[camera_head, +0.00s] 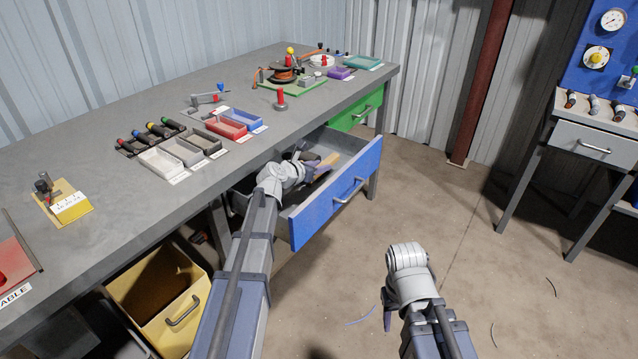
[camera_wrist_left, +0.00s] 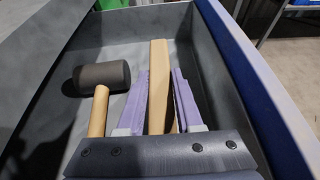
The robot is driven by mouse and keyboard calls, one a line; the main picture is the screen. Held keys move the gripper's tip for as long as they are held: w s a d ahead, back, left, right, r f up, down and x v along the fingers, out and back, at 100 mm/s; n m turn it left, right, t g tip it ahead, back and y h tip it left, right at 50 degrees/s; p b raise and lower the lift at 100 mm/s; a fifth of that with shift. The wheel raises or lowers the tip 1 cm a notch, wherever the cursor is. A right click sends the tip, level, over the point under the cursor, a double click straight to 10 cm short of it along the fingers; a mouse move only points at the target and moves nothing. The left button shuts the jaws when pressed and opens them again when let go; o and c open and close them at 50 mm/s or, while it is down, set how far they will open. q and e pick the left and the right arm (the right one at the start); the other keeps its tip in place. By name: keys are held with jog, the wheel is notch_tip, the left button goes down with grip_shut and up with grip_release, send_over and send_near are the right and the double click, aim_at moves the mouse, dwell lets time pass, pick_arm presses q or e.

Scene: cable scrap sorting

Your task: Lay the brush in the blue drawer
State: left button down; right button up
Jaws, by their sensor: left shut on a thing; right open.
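The blue drawer (camera_head: 323,209) is pulled out under the bench, and its grey inside shows in the left wrist view (camera_wrist_left: 203,75). My left gripper (camera_head: 321,167) is inside the drawer opening. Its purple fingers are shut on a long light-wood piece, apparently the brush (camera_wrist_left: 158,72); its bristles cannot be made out. I cannot tell whether it touches the drawer floor. My right gripper (camera_head: 387,314) is low over the floor to the right, open, its fingers mostly hidden by the arm.
A mallet (camera_wrist_left: 103,76) with a black head and wooden handle lies in the drawer, left of the held piece. The green drawer (camera_head: 357,111) beyond looks shut. Trays and tools sit on the bench (camera_head: 120,100).

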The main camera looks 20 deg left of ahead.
aim_at(320, 176)
pick_arm(q)
jog(key=shift+f+b, duration=1.95)
jog(key=shift+r, duration=0.15)
jog(key=c, duration=0.6)
grip_release()
jog(key=shift+o, duration=0.2)
